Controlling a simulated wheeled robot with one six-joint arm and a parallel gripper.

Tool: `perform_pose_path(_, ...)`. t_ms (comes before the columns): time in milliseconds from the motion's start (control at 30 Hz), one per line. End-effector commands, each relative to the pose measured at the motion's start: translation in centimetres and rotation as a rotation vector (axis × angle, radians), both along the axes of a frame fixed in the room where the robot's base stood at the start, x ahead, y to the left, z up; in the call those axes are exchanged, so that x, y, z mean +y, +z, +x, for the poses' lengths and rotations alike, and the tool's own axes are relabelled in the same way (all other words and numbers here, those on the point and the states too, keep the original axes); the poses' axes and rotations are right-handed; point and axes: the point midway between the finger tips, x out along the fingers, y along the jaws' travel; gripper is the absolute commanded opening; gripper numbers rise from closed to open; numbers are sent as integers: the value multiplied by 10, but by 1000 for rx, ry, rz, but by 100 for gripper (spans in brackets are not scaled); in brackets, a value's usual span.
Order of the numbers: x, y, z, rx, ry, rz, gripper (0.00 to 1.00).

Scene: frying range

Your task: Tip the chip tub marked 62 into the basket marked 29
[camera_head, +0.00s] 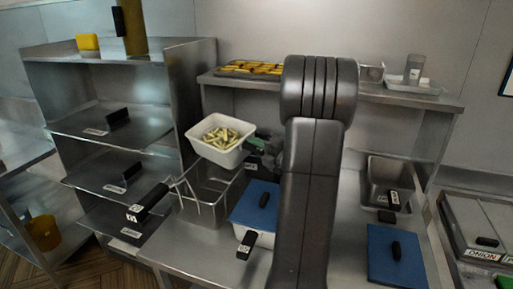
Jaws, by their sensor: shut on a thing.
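A white tub (196,146) of pale yellow chips is held up left of my arm, roughly level, with the chips still inside. My gripper (254,144) is shut on its right side; the arm partly hides the gripper. No number shows on the tub from here. Below the tub is a metal wire basket (205,206) with a black handle (149,203) sticking out to the left. The handle carries a white label that is too small to read surely. The tub hangs above the basket's back part, apart from it as far as I can tell.
A blue-lidded container (259,198) stands right of the basket. Another basket (389,180) and a blue lid (396,254) are at the right. A shelf (440,101) behind bears a tray of fried food (250,68). A metal rack (110,140) stands close on the left.

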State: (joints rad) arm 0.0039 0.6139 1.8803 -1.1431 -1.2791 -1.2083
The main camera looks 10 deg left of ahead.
Motion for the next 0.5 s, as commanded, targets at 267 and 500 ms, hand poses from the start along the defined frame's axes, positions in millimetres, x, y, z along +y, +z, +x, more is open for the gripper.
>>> perform_pose_path(267,2,16,-5,-301,0,-153,0)
perform_pose_path(500,7,22,-13,-535,1,-273,0)
